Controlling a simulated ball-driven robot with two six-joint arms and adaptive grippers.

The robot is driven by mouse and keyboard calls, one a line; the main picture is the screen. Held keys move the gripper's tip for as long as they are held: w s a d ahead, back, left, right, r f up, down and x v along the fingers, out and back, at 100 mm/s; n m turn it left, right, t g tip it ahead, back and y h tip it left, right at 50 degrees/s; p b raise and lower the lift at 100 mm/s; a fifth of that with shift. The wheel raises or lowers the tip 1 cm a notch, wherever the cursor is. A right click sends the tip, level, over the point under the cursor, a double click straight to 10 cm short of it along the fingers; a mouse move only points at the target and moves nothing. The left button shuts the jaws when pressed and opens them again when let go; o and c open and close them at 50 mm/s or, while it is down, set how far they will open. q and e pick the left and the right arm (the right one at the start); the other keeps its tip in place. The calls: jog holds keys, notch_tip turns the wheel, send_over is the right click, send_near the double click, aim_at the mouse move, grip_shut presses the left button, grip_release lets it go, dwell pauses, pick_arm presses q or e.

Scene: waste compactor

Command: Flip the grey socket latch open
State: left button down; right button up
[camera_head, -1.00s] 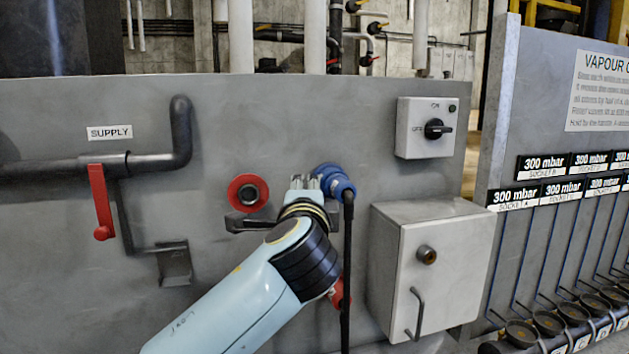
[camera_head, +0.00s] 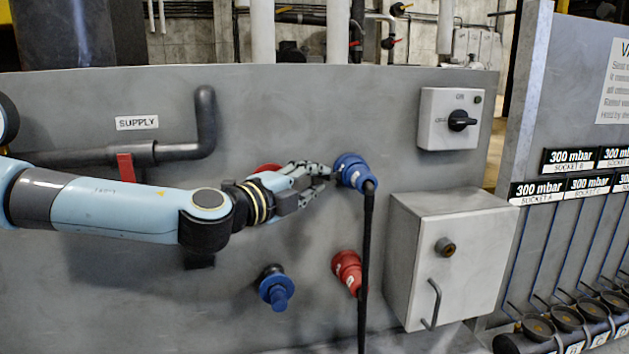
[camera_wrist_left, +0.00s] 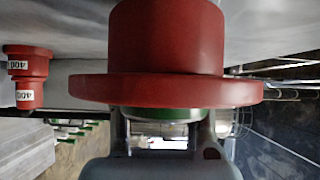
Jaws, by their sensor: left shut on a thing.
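My left gripper (camera_head: 322,172) reaches in from the left, its fingertips at the left edge of the blue socket (camera_head: 353,170) on the grey panel. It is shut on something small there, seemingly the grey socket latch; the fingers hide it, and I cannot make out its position. A black cable hangs from the blue plug. The red socket (camera_head: 267,168) is mostly hidden behind the gripper. In the left wrist view a red flanged socket (camera_wrist_left: 165,90) fills the upper middle, in front of the gripper's fingers. My right gripper is not in view.
Below are a blue socket (camera_head: 277,290) and a red socket (camera_head: 347,270). The grey box (camera_head: 450,250) with a handle stands out at right, under the rotary switch (camera_head: 450,120). A red valve handle (camera_head: 125,167) is partly behind my left arm.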

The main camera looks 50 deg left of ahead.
pick_arm(q)
jog(key=shift+a+f, duration=0.1)
dwell(0.3)
jog(key=c, duration=1.2)
grip_release()
jog(key=shift+n+y, duration=0.3)
